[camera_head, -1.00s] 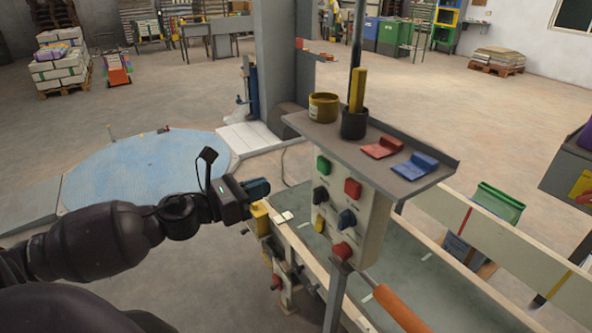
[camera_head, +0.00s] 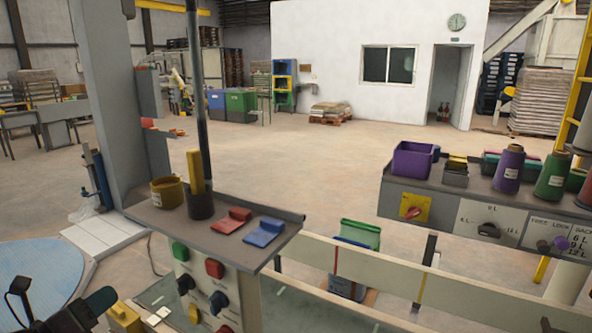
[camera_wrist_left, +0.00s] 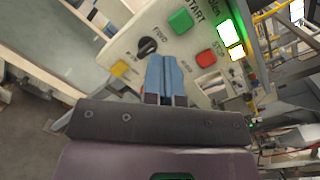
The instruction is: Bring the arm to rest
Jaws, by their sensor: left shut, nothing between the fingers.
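My left gripper (camera_head: 106,298) is at the lower left of the head view, left of the control box (camera_head: 205,262). In the left wrist view its two blue fingers (camera_wrist_left: 166,78) are shut together with nothing between them. They point at the box face, which carries a black knob (camera_wrist_left: 147,46), a green button (camera_wrist_left: 181,21), a red button (camera_wrist_left: 206,58) and a yellow one (camera_wrist_left: 121,65). I cannot tell the exact gap between fingertips and panel. My right gripper is not in view.
A shelf (camera_head: 160,217) above the box holds a yellow tin (camera_head: 167,192), a dark cup (camera_head: 200,206), and red (camera_head: 232,220) and blue (camera_head: 265,232) pieces. A pale conveyor rail (camera_head: 385,287) runs right. A second panel (camera_head: 490,228) with a purple bin (camera_head: 414,159) stands right.

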